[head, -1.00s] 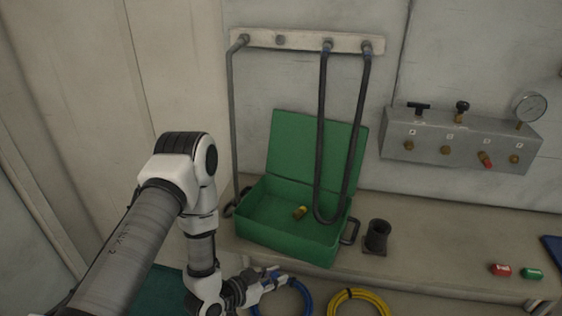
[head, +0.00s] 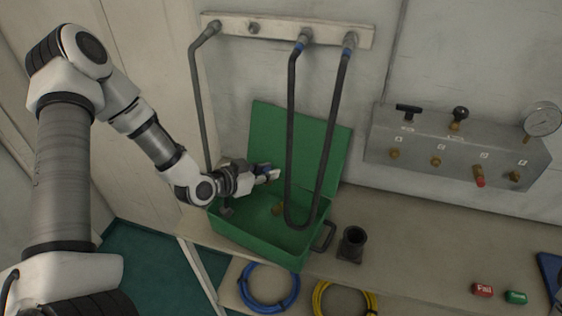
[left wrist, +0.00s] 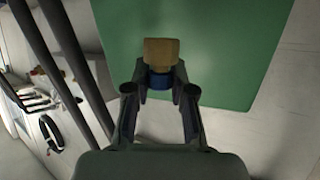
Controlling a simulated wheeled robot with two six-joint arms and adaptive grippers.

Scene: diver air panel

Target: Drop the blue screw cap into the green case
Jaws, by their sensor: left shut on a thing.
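The green case (head: 260,238) stands open on the bench with its lid (head: 335,160) up against the wall side. My left gripper (head: 272,175) is over the left part of the case, in front of the lid. It is shut on the blue screw cap, which shows as a blue band (left wrist: 159,81) between the fingertips in the left wrist view. A tan, brass-like part sits at the cap's far end. My right gripper is not in view.
Dark hoses (head: 290,140) hang from a wall rail in front of the case, just right of my left gripper. A black cup-like holder (head: 352,244) stands right of the case. Red (head: 482,290) and green (head: 515,297) pieces lie further right. Coiled hoses lie below.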

